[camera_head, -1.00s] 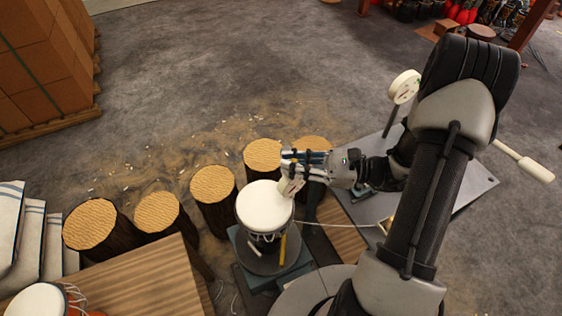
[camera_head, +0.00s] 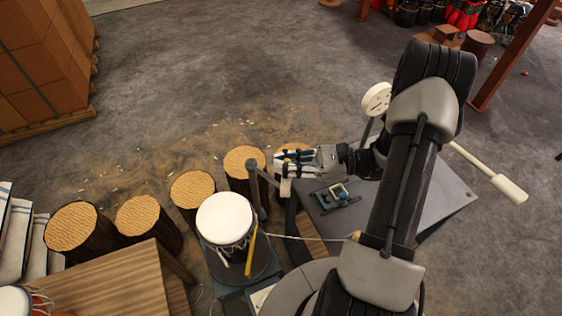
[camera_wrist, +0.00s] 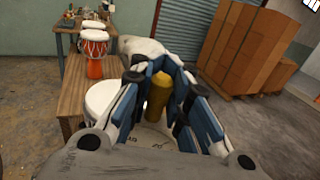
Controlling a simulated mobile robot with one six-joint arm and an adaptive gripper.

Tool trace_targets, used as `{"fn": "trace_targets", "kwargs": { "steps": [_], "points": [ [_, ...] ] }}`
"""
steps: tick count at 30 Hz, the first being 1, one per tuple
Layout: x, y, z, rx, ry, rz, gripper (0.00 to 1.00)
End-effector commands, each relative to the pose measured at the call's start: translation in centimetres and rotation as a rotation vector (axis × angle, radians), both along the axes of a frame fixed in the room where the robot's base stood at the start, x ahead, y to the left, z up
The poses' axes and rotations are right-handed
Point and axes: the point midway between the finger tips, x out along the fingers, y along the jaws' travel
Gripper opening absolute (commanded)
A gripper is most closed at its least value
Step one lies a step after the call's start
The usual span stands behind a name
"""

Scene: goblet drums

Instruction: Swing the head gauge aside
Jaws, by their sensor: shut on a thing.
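The white-headed drum (camera_head: 225,219) stands on a round dark base, with a yellow stick-like part upright at its front. The head gauge's grey arm (camera_head: 258,186) rises beside the drum and reaches to the right, off the drum head. My gripper (camera_head: 284,163) is at the arm's outer end, right of the drum. In the wrist view my gripper (camera_wrist: 160,85) is shut on a brass-coloured knob (camera_wrist: 158,98). A white face with dark lettering (camera_wrist: 150,141) shows below the fingers, partly hidden. The drum head (camera_wrist: 100,99) is at its left there.
Several log-like drum shells (camera_head: 192,188) stand in a row behind the drum. A wooden bench (camera_head: 105,288) is at front left. A metal plate (camera_head: 440,205) carries a clamp (camera_head: 335,196). A white dial (camera_head: 376,98) and a long white-handled lever (camera_head: 508,188) stand near my arm.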

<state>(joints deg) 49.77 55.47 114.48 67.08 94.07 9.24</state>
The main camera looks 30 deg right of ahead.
Motion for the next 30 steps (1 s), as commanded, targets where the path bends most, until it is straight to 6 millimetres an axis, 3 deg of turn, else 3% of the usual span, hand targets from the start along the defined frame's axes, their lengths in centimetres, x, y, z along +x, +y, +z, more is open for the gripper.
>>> {"fn": "trace_targets", "kwargs": {
  "steps": [19, 20, 30],
  "points": [
    [-0.26, -0.13, -0.28, -0.004, 0.007, 0.003, 0.0],
    [-0.26, -0.13, -0.29, -0.004, 0.007, 0.003, 0.14],
    [-0.13, -0.04, -0.14, -0.003, 0.003, 0.004, 0.37]
  ]
}}
